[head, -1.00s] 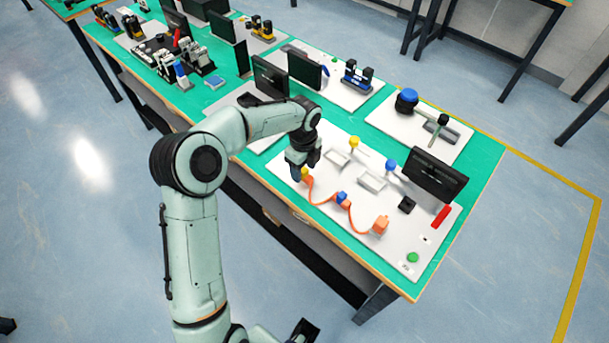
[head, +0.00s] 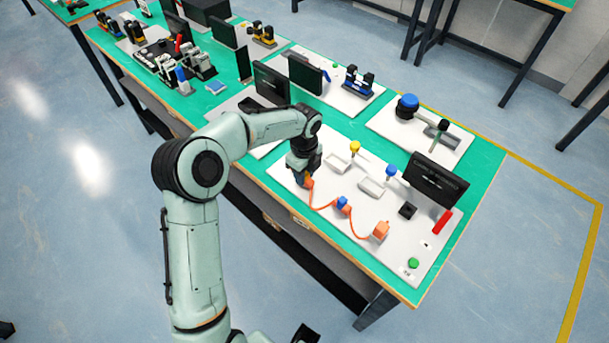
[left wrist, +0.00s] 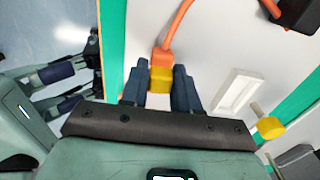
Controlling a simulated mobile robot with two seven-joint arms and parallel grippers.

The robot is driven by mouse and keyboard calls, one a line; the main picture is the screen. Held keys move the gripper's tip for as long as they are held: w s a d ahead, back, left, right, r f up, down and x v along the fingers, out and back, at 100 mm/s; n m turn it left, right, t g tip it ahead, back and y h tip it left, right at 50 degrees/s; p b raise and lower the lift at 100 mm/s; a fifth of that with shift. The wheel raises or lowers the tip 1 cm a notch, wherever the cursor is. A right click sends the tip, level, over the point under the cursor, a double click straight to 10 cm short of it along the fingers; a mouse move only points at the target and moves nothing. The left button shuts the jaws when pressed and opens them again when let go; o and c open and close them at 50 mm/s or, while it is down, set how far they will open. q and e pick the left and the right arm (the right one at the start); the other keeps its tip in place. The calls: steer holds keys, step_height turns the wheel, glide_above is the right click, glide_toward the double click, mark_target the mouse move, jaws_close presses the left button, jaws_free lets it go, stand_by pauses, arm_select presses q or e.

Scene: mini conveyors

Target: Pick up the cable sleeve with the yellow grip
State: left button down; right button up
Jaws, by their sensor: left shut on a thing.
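My left gripper (head: 304,178) is at the near left edge of the white board. It is shut on the yellow grip (left wrist: 161,80) of the orange cable sleeve, which shows between the two dark fingers in the left wrist view. In the head view the gripper hides the yellow grip. The orange cable (head: 323,207) runs from it through a blue piece (head: 342,202) to an orange block (head: 380,231) on the board. A dark part (head: 305,334) at the bottom edge of the head view may be my right gripper; its jaws cannot be made out.
On the white board (head: 340,228) stand a yellow-topped post (head: 355,147), a blue-topped post (head: 391,170), two shallow white trays, a black screen (head: 435,180), a small black block (head: 407,210), a red bar (head: 442,222) and a green button (head: 413,263). More boards fill the green table behind.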

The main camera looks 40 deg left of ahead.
arm_select(q)
step_height(320, 180, up, 19)
steer(key=p, duration=0.3)
steer(key=shift+r, duration=0.15)
arm_select(e)
steer(key=shift+w+r, duration=0.3)
steer(key=shift+r, duration=0.3)
steer(key=shift+w+r, duration=0.25)
steer(key=shift+r, duration=0.35)
steer(key=shift+w+r, duration=0.3)
steer(key=shift+r, duration=0.3)
steer(key=shift+r, duration=0.1)
steer(key=shift+w+r, duration=0.15)
arm_select(q)
steer(key=shift+p, duration=0.3)
